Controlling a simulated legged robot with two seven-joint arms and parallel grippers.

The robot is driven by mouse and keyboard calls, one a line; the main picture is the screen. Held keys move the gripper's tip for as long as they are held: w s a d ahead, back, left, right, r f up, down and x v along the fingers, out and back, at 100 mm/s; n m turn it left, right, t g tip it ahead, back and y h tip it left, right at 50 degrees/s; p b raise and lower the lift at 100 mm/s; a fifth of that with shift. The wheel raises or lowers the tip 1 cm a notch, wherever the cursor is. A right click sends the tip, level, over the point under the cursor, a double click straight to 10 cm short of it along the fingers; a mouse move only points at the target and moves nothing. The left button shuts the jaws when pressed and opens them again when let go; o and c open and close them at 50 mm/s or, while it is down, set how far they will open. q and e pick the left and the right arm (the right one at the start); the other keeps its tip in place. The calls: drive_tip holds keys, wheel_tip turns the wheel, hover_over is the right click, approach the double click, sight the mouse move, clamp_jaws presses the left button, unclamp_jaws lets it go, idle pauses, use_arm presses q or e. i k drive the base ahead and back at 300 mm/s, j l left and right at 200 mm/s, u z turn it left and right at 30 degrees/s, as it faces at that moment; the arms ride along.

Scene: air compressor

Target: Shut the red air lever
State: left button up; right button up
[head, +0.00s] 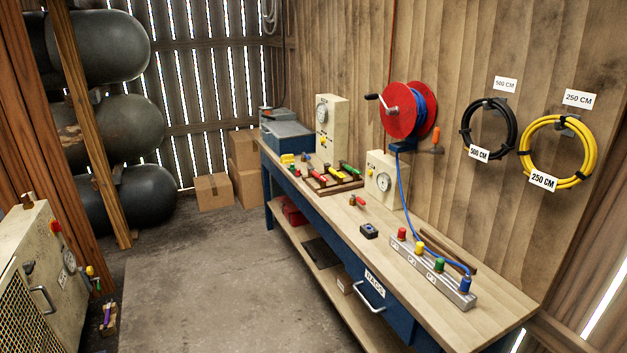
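Several small red parts are in the head view, and I cannot tell for sure which is the air lever. A small valve with a red handle (357,200) sits on the workbench, left of the gauge box. A red-handled piece (318,174) lies in a wooden rack beside green-handled ones. On the beige compressor cabinet (30,262) at the left edge there is a red knob (55,227), and a small red and yellow fitting (91,271) sticks out from its side. Whether any of these is open or shut is too small to tell. Neither of my grippers is in view.
The workbench (500,308) runs along the right wall, with a manifold (430,272) of coloured plugs, a gauge box (384,180) and a red hose reel (400,110). Cardboard boxes (213,191) sit at the back. The floor between is clear.

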sight(359, 199)
drive_tip(key=i+j+z, duration=0.35)
drive_tip(key=i, duration=0.35)
drive_tip(key=i+j+z, duration=0.4)
drive_tip(key=i+j, duration=0.25)
